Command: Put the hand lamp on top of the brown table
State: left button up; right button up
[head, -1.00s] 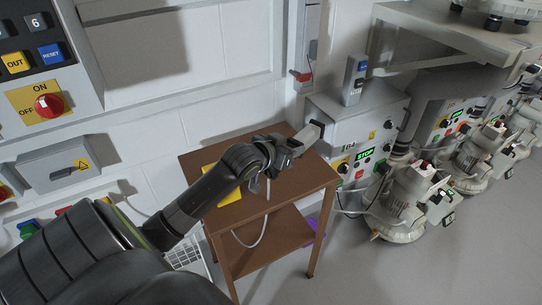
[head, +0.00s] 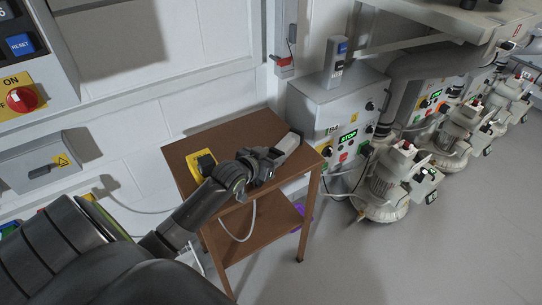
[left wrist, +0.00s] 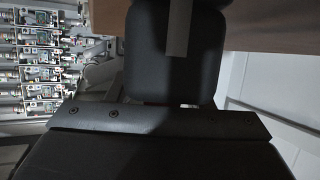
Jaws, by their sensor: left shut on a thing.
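The brown table (head: 232,133) stands in the middle of the head view, with a lower shelf. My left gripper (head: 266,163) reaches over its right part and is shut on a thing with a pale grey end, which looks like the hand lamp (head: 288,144). The lamp lies roughly level, pointing right; I cannot tell whether it touches the tabletop. In the left wrist view a dark rounded body with a grey strip, apparently the lamp (left wrist: 178,60), fills the middle, with brown table surface (left wrist: 265,25) behind it. My right gripper is not in view.
A yellow item with a black part (head: 202,167) sits on the table's left side. A pale cable (head: 237,238) loops below the tabletop. A grey control box (head: 325,115) stands close at the right, then white pumps (head: 385,180). The wall is behind.

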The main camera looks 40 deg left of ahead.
pick_arm(q)
jog(key=o, duration=1.2)
jog(key=shift+f, duration=0.1)
jog(key=shift+o, duration=0.2)
jog(key=shift+r, duration=0.2)
jog(key=v, duration=1.2)
jog(key=shift+p, duration=0.45)
